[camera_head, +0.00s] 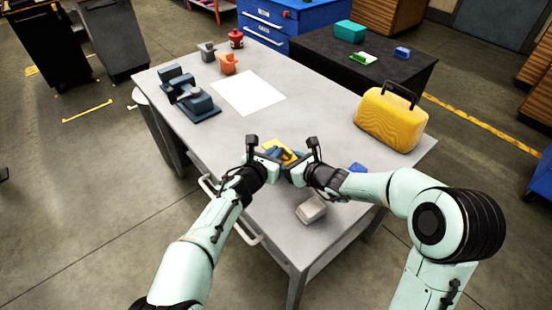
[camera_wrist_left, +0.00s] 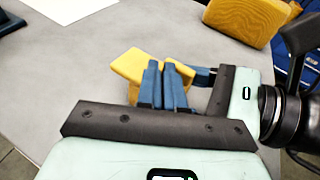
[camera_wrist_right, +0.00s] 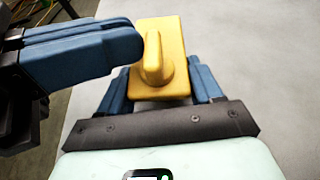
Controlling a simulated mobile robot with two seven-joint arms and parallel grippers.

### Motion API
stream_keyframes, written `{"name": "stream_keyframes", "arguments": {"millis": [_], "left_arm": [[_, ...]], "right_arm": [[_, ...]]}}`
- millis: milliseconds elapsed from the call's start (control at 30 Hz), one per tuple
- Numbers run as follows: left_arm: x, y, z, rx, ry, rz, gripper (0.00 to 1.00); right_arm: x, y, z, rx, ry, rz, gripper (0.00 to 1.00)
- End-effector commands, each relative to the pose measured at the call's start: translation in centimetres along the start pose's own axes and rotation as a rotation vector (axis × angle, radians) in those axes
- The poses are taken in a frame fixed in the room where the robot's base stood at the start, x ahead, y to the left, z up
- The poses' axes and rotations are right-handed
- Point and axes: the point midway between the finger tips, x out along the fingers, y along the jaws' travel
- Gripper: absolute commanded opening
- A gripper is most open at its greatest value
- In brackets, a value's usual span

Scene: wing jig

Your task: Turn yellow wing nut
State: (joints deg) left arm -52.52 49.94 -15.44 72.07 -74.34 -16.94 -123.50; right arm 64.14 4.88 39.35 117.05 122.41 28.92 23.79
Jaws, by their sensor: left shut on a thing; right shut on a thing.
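A yellow block (camera_head: 287,157) is held above the front part of the grey table, between my two grippers. In the right wrist view the block (camera_wrist_right: 171,29) has a raised yellow wing nut (camera_wrist_right: 155,57) on its face. My right gripper (camera_wrist_right: 160,84) is shut on the block, with one blue finger on each side. My left gripper (camera_wrist_left: 167,72) has its blue fingers close together, with a sliver of yellow between them, shut on the wing nut. In the right wrist view its fingers come in from the left and hide part of the block.
On the grey table (camera_head: 215,130) are a dark vise (camera_head: 195,103), a white sheet (camera_head: 249,92), a yellow case (camera_head: 390,120), a light grey box (camera_head: 311,209) and a small blue piece (camera_head: 357,168). Small orange and grey parts and a red bottle (camera_head: 236,38) stand at the far edge.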

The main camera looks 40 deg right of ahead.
Motion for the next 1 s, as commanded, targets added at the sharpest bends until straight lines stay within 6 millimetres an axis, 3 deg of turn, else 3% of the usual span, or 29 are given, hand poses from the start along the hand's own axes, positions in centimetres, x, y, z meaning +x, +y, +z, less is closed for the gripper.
{"name": "stream_keyframes", "arguments": {"millis": [33,333,467,1000], "left_arm": [[0.1,0.3,-0.4,-0.002,0.007,0.008,0.0],[0.0,0.4,-0.6,-0.002,0.01,0.009,0.0],[-1.0,0.8,-0.8,-0.003,0.011,0.009,0.0],[-11.2,4.8,-0.9,-0.001,0.0,0.004,0.0]], "right_arm": [[0.1,0.9,-0.1,-0.009,0.001,0.021,0.21],[0.2,1.2,0.0,-0.012,-0.002,0.026,0.21],[0.2,1.1,0.0,-0.01,-0.002,0.025,0.21],[0.1,0.5,-0.1,-0.004,0.001,0.01,0.21]]}}
